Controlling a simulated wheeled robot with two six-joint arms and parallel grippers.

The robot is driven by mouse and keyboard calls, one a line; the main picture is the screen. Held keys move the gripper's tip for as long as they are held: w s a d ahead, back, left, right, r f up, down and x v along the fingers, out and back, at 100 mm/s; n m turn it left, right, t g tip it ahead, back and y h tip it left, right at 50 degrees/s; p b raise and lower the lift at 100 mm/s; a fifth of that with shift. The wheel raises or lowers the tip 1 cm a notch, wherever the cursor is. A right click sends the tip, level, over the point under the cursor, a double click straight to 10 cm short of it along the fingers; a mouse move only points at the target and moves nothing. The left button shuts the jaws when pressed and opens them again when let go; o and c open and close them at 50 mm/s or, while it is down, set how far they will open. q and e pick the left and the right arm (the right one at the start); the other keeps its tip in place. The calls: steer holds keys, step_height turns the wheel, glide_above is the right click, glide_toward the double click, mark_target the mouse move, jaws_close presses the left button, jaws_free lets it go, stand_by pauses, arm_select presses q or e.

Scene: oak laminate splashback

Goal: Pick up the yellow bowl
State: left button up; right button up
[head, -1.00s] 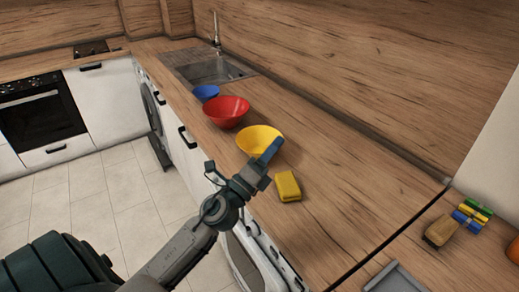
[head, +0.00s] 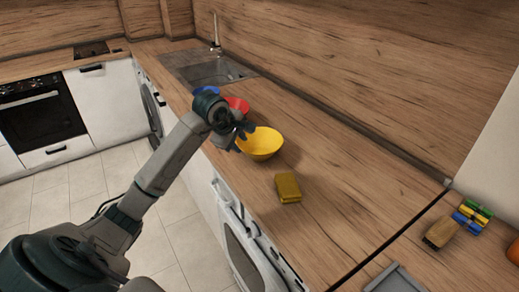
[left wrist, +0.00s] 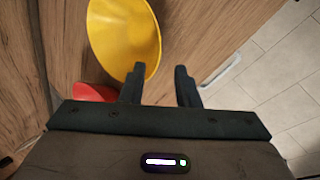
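The yellow bowl (head: 262,145) sits on the wooden counter in the head view, just right of my left gripper (head: 243,132). In the left wrist view the yellow bowl (left wrist: 122,35) is at the top left. There my left gripper (left wrist: 159,72) has its two dark fingers apart with nothing held between them. One finger overlaps the bowl's near rim in that view; I cannot tell whether it touches. My right gripper is not in view.
A red bowl (head: 238,104) and a blue bowl (head: 208,90) stand behind my left arm, partly hidden. A yellow sponge (head: 288,187) lies in front of the yellow bowl. A brush (head: 440,232) lies at the right. The counter right of the bowl is clear.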

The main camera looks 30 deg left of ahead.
mark_target(248, 153)
arm_select(q)
steer(key=p+x, duration=0.1)
steer(key=x, duration=0.4)
steer(key=shift+w+a+f+p, duration=0.1)
steer(key=shift+a+f+p, duration=0.1)
steer(key=shift+p, duration=0.1)
steer(key=p+x, duration=0.2)
steer(key=x, duration=0.1)
steer(key=p+x, duration=0.1)
steer(key=shift+w+a, duration=0.25)
steer(key=shift+a, duration=0.05)
steer(key=shift+w+f, duration=0.2)
steer(key=shift+f, duration=0.25)
steer(key=shift+r, duration=0.1)
jaws_close()
